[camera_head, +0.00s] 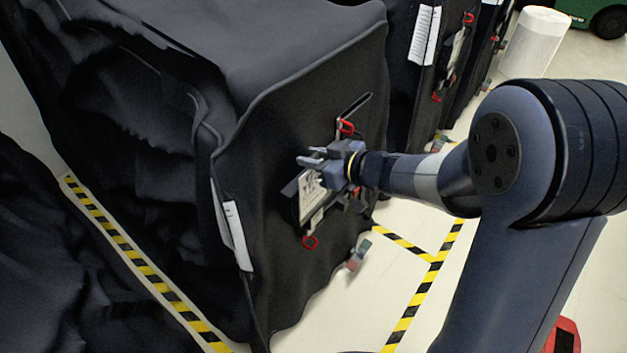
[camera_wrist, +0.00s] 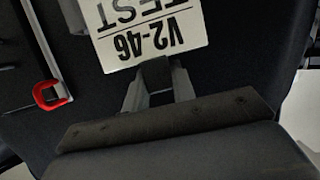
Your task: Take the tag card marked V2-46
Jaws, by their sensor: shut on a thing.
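The tag card (camera_wrist: 150,30) is white with black print reading V2-46 and TEST, upside down in the wrist view. In the head view the card (camera_head: 309,190) shows at the front face of a black-covered cart (camera_head: 270,150). My gripper (camera_wrist: 155,75) is shut on the card's edge. In the head view my gripper (camera_head: 325,160) is close in front of the cover, at the card's upper edge. The card's far part runs out of the wrist view. I cannot tell whether the card still touches its holder.
A red clip (camera_wrist: 50,95) is left of the card; red clips also show above (camera_head: 346,127) and below (camera_head: 310,243) in the head view. Another covered cart (camera_head: 415,80) stands behind. Yellow-black tape (camera_head: 130,255) marks the floor. A white cylinder (camera_head: 535,42) stands at the back right.

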